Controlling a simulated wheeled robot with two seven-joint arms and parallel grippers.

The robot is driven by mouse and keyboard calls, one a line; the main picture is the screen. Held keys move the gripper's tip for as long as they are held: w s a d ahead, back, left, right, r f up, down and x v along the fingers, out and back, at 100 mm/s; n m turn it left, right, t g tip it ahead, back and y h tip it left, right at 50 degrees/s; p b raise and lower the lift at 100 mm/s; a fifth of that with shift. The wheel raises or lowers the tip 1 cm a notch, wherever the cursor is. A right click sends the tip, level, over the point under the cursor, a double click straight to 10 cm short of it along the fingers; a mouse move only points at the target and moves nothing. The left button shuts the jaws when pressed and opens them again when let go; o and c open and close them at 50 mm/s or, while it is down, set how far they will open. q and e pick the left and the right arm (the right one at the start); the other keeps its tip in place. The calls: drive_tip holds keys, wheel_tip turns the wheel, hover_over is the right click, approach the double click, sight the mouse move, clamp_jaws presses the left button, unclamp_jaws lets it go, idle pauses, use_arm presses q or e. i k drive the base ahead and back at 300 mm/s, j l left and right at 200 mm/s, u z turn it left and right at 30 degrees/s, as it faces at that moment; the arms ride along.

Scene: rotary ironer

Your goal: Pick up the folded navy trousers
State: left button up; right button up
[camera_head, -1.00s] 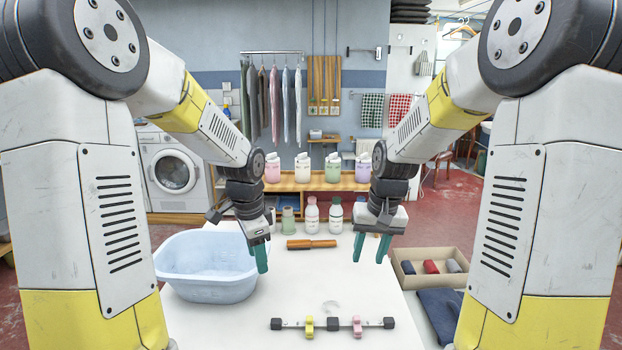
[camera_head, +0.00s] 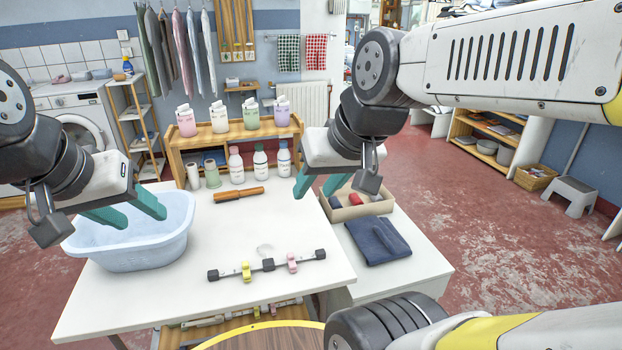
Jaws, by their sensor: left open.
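The folded navy trousers (camera_head: 366,247) lie flat on a white surface (camera_head: 425,265) to the right of the main table. They are in full view, with nothing on them. My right gripper (camera_head: 312,192) is open and empty, with its teal fingers pointing down. In the picture it is up and left of the trousers, in front of the open box's left side, and apart from the trousers. My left gripper (camera_head: 143,218) is open and empty over the blue basin (camera_head: 140,252), far left of the trousers.
An open cardboard box (camera_head: 338,215) with rolled cloths stands just behind the trousers. The white surface right of the trousers is clear.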

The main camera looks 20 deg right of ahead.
sight(378, 240)
drive_tip(key=i+l, duration=0.15)
drive_tip(key=l, duration=0.25)
drive_tip(key=i+l, duration=0.15)
drive_tip(key=l, duration=0.25)
drive_tip(key=i+l+u, duration=0.1)
drive_tip(key=l, duration=0.3)
drive_tip(key=i+l, duration=0.2)
drive_tip(key=l, duration=0.25)
